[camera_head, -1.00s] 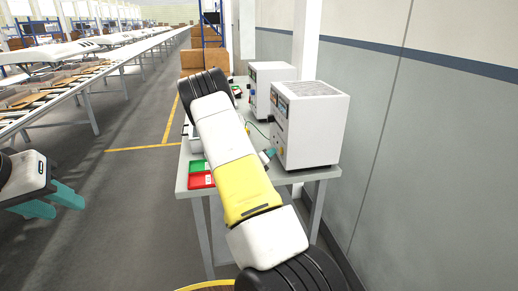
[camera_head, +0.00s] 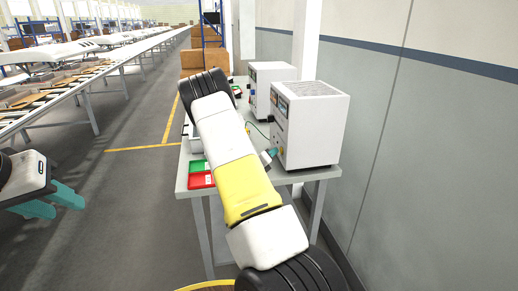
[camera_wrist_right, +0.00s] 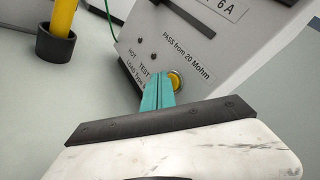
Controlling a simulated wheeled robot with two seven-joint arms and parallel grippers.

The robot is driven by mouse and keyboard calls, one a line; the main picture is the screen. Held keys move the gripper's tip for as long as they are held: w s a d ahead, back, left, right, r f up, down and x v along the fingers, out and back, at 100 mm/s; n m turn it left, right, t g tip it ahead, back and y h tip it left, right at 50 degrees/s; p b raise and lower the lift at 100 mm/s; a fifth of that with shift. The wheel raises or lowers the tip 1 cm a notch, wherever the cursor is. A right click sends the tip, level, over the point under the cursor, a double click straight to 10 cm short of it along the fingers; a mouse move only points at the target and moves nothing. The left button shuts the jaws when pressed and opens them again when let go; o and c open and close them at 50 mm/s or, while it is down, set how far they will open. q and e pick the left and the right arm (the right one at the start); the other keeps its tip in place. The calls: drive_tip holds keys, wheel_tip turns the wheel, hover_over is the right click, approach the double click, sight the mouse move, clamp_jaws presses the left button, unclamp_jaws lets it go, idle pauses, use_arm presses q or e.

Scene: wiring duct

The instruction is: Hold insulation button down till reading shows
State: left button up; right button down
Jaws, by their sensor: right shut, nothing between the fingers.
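The white tester box (camera_head: 312,125) stands on the grey bench, its front panel facing left. In the right wrist view its panel (camera_wrist_right: 188,48) carries the text "PASS from 20 Mohm" and "TEST". A round yellow button (camera_wrist_right: 177,80) sits beside that text. My right gripper (camera_wrist_right: 160,78) is shut and empty, its teal fingertips at the button and covering its left part. I cannot tell whether the button is pressed in. The right gripper (camera_head: 270,154) also shows at the box's front in the head view. My left gripper (camera_head: 50,203) is open and empty, away from the bench. The reading is not legible.
A second white box (camera_head: 268,85) stands behind the tester. A green tray (camera_head: 197,166) and a red tray (camera_head: 201,181) lie at the bench's left edge. A black cup (camera_wrist_right: 56,46) holds a yellow-handled thing. The wall is close on the right.

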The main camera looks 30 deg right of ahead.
drive_tip(key=shift+s+d, duration=0.1)
drive_tip(key=shift+d, duration=0.3)
idle(1.9)
drive_tip(key=shift+a, duration=0.1)
idle(2.7)
drive_tip(key=shift+w+a, duration=0.2)
drive_tip(key=shift+a, duration=0.5)
drive_tip(key=shift+a, duration=0.1)
drive_tip(key=shift+w+a, duration=0.2)
drive_tip(key=shift+a, duration=0.6)
drive_tip(key=shift+w+a, duration=0.2)
drive_tip(key=shift+a, duration=0.55)
drive_tip(key=shift+w+a, duration=0.2)
drive_tip(key=shift+a, duration=0.6)
